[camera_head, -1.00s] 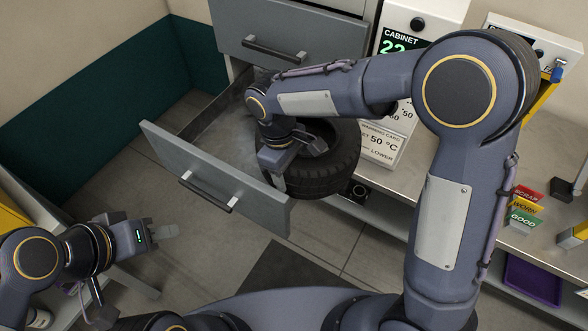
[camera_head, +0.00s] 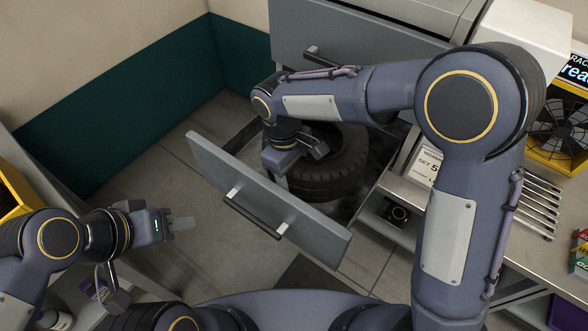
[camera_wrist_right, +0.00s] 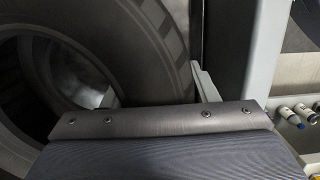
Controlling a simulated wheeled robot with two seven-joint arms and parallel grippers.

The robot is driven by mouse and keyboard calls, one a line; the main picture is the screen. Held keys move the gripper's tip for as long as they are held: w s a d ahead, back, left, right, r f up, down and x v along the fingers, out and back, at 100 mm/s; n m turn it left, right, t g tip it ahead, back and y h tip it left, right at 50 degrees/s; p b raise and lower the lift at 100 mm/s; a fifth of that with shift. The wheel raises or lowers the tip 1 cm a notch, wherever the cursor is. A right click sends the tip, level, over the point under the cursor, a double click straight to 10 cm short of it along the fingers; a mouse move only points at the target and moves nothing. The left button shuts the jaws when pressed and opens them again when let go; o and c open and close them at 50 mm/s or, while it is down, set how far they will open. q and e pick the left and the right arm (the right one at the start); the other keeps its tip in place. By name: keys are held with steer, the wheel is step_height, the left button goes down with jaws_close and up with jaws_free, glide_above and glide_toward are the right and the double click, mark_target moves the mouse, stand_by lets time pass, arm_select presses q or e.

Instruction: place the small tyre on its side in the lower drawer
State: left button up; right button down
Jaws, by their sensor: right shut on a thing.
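The small tyre (camera_head: 338,178) is black and roughly flat, on its side, within the outline of the open lower drawer, behind its grey front panel (camera_head: 315,228). Whether it touches the drawer floor cannot be told. My right gripper (camera_head: 290,165) is shut on the tyre's wall on the near left side; my wrist and forearm hide part of the tyre. In the right wrist view the tyre (camera_wrist_right: 150,45) fills the upper left, beside a pale finger (camera_wrist_right: 205,88). My left gripper (camera_head: 182,224) is away from the drawer at lower left, apparently empty; its finger gap is unclear.
A closed upper grey drawer (camera_head: 365,45) is above the open one. A metal bench (camera_head: 470,205) with a card (camera_head: 426,164) and rods (camera_head: 540,205) stands at right. A yellow bin (camera_head: 15,195) is at far left. Floor left of the drawer is clear.

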steer(key=shift+f, duration=0.3)
step_height(320, 180, down, 5)
steer(key=b, duration=0.4)
steer(key=shift+w+r, duration=0.1)
steer(key=shift+r, duration=0.2)
steer(key=c, duration=0.8)
jaws_free()
steer(key=shift+f, duration=0.2)
steer(key=shift+c, duration=0.2)
steer(key=shift+r, duration=0.1)
